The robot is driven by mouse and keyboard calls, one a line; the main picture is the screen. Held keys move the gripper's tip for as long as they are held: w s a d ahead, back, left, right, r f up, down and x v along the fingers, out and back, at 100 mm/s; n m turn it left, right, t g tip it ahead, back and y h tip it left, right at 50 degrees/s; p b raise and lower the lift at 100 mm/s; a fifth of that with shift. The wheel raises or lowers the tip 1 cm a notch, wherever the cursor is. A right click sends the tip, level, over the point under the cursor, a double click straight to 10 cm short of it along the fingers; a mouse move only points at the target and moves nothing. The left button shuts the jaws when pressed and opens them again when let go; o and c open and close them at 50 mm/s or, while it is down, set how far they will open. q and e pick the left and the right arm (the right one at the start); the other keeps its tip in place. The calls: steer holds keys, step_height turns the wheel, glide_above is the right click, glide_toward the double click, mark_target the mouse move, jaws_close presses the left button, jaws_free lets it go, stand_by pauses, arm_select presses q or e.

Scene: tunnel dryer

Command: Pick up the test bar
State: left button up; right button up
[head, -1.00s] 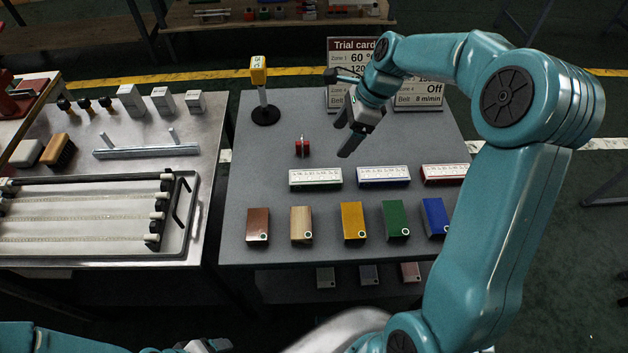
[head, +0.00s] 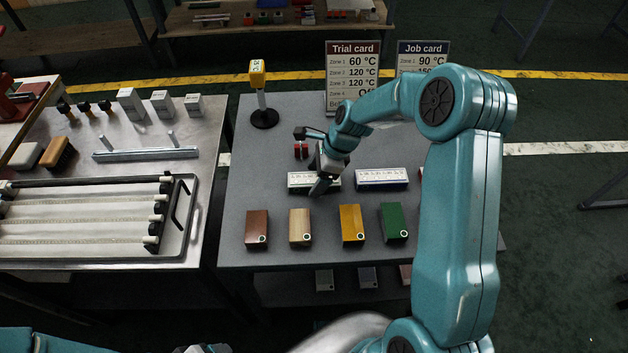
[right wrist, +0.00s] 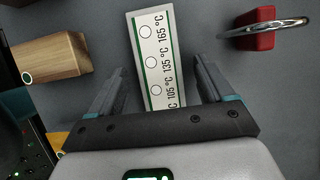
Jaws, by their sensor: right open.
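A long silver bar with two upright pegs (head: 146,153) lies on the left table. On the grey table, a white strip block with green edges and printed temperatures (head: 300,180) is partly covered by my right gripper (head: 320,188). The right wrist view shows that strip (right wrist: 155,60) in the space between the two fingers of my open right gripper (right wrist: 160,80). The gripper holds nothing; whether the fingers are level with the strip I cannot tell. A small part of my left gripper (head: 208,348) shows at the bottom edge; its fingers are hidden.
A blue-edged strip block (head: 381,179) lies to the right. A red block with a metal ring (right wrist: 258,28) is close by. Brown, wooden (head: 300,227), yellow and green blocks line the front. A yellow-headed stand (head: 264,100) and the trial card (head: 352,75) stand behind.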

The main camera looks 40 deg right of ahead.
steer(key=shift+s+r, duration=0.1)
steer(key=c, duration=1)
steer(key=shift+c, duration=1)
